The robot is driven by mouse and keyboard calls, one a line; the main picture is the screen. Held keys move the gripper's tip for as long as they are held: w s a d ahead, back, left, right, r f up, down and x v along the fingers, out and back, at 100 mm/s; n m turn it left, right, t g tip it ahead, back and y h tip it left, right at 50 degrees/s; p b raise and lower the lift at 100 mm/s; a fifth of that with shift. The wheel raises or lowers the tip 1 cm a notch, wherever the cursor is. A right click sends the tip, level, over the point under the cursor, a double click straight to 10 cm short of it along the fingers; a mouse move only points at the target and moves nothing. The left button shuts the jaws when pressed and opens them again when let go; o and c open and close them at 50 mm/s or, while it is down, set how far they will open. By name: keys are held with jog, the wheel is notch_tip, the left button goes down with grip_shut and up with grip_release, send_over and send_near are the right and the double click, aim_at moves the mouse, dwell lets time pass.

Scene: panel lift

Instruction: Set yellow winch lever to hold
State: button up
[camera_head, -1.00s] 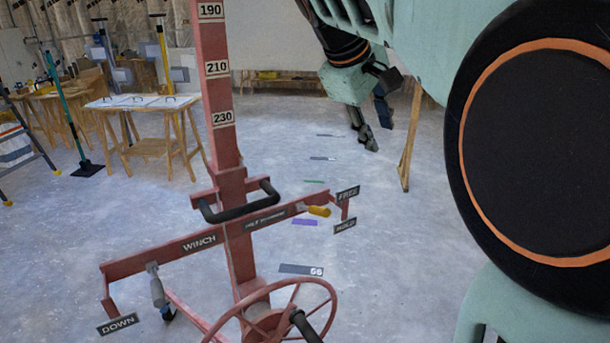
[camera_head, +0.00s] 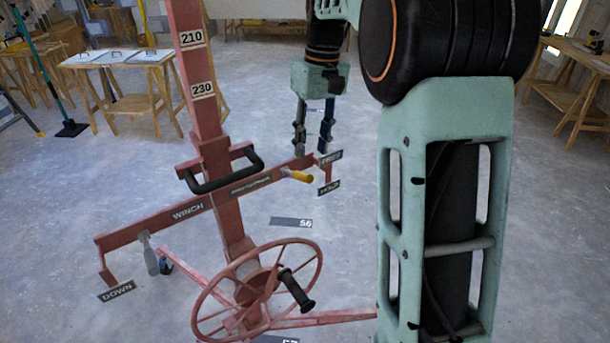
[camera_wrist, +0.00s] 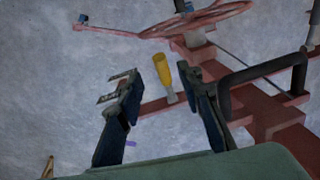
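The yellow winch lever (camera_head: 297,176) is on the right end of the red crossbar, pointing right and slightly down. Its tip lies between the FREE plate (camera_head: 331,157) above and the HOLD plate (camera_head: 328,187) below. My gripper (camera_head: 311,150) points down just above and behind that bar end, its two fingers apart and empty. In the wrist view, the yellow lever (camera_wrist: 163,70) shows between the open fingers of my gripper (camera_wrist: 158,78), beyond their tips. I see no clear contact. The two plates appear nearly edge-on there, by the left finger.
A red mast with a black U-handle (camera_head: 222,172) stands left of the lever. A red handwheel (camera_head: 258,288) is in front, below it. A grey lever (camera_head: 148,255) hangs by the DOWN plate (camera_head: 117,291). Work tables (camera_head: 115,57) stand behind; open floor surrounds the lift.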

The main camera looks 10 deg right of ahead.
aim_at(308, 179)
jog(key=f, duration=0.6)
jog(key=a+f, duration=0.1)
jog(key=f, duration=0.2)
jog(key=shift+s+f, duration=0.15)
jog(key=shift+f, duration=0.1)
grip_shut()
